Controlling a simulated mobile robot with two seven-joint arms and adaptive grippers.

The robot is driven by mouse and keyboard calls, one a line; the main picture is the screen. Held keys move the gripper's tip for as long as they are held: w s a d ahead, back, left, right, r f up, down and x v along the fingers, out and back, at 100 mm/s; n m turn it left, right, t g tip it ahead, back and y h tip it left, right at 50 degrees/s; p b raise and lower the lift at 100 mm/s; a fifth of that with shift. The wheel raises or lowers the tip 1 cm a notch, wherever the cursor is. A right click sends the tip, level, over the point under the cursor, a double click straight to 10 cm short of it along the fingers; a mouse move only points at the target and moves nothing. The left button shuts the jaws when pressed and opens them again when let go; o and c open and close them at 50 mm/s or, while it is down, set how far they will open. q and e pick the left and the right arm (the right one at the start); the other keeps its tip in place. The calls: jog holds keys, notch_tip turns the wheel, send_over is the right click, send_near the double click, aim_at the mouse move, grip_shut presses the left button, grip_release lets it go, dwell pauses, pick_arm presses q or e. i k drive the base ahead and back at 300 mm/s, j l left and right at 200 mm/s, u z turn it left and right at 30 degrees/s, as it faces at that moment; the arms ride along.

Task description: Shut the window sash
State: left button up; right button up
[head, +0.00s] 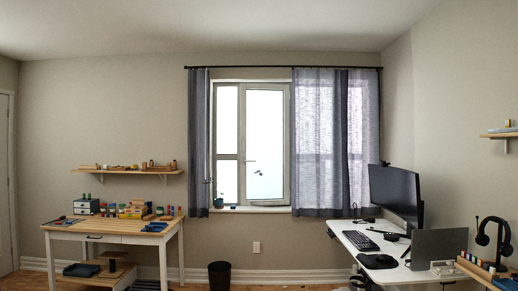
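The window (226,158) is in the far wall, in the middle of the head view. Its pale framed sash (287,150) fills the right part of the visible opening, with bright glass and a small handle (250,161) near its left edge. The sash looks somewhat ajar, but from this distance I cannot tell by how much. The right curtain (325,140) hangs right beside it and may hide part of the window. Neither of my grippers is in view.
A wooden workbench (95,227) stands at left and a white desk (345,228) with a monitor (394,192) at right. A black bin (219,275) stands on the floor between them. A small pot (218,203) stands on the sill. The left curtain (198,140) hangs beside the window.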

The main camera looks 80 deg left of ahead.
aim_at(286, 200)
jog(key=u, duration=2.6)
jog(key=i+u, duration=0.15)
jog(key=i, duration=4.05)
jog(key=i+j+z, duration=0.15)
jog(key=i, duration=0.35)
jog(key=i+j, duration=0.1)
jog(key=i, duration=0.35)
